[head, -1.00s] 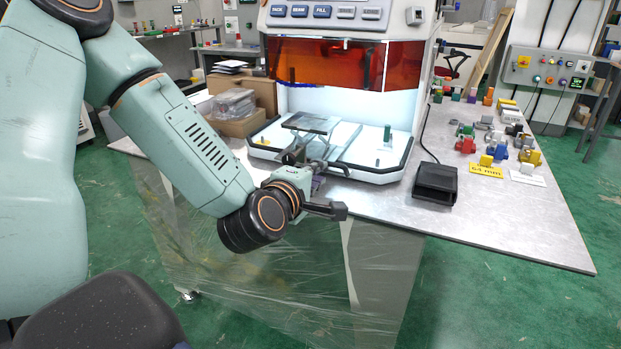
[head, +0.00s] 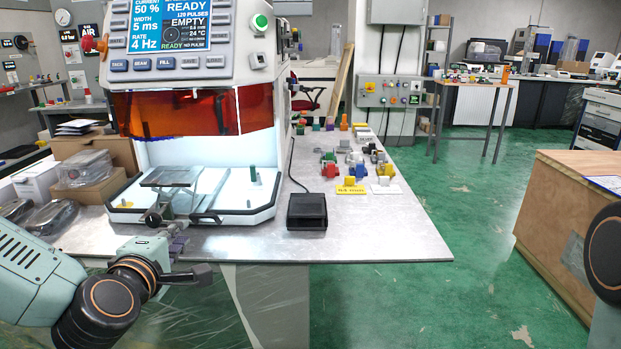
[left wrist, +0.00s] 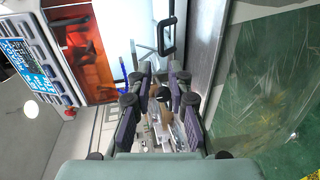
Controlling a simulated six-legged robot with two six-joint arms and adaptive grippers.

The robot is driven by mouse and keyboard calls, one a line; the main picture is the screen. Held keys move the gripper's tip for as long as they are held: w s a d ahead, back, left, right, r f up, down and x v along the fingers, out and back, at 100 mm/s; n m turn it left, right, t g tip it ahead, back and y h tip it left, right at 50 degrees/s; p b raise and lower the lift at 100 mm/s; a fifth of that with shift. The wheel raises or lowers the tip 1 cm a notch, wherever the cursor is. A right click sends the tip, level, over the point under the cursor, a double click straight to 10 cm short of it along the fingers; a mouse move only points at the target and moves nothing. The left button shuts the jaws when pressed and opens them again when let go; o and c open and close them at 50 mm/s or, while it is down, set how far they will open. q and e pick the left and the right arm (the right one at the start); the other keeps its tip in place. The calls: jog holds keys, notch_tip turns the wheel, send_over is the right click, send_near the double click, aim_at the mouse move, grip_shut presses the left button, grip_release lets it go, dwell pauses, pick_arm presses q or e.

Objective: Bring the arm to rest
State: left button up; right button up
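My left arm comes in from the lower left in the head view. Its left gripper (head: 172,232) hangs over the front edge of the workbench, just before the machine's open chamber (head: 200,185). In the left wrist view, the dark purple finger pads of the left gripper (left wrist: 160,85) stand apart with nothing held between them. A black joint of my right arm shows at the right edge of the head view; its gripper is out of view.
The workbench (head: 370,235) carries a black pedal-like box (head: 307,211) and several coloured parts around a yellow label (head: 351,190). Boxes (head: 100,175) stand left of the machine. A wooden cabinet (head: 560,215) stands at right. Green floor between is clear.

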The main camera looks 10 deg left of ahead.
pick_arm(q)
jog(key=s+d+f+m+g+h, duration=0.2)
jog(key=s+d+f+m+g, duration=0.15)
jog(key=f+m, duration=0.45)
jog(key=s+d+f+m+g+h, duration=0.25)
jog(key=d+f+m+g, duration=0.2)
jog(key=f, duration=0.45)
jog(key=s+d+f+m+g, duration=0.2)
jog(key=s+f+m+g, duration=0.1)
jog(key=s+f, duration=0.5)
jog(key=s+d+f+m+g, duration=0.2)
jog(key=s+f+m+g, duration=0.2)
jog(key=s+f, duration=0.4)
jog(key=s, duration=0.7)
jog(key=shift+s+m+y, duration=0.3)
jog(key=shift+m+y, duration=0.05)
jog(key=shift+s+a, duration=0.1)
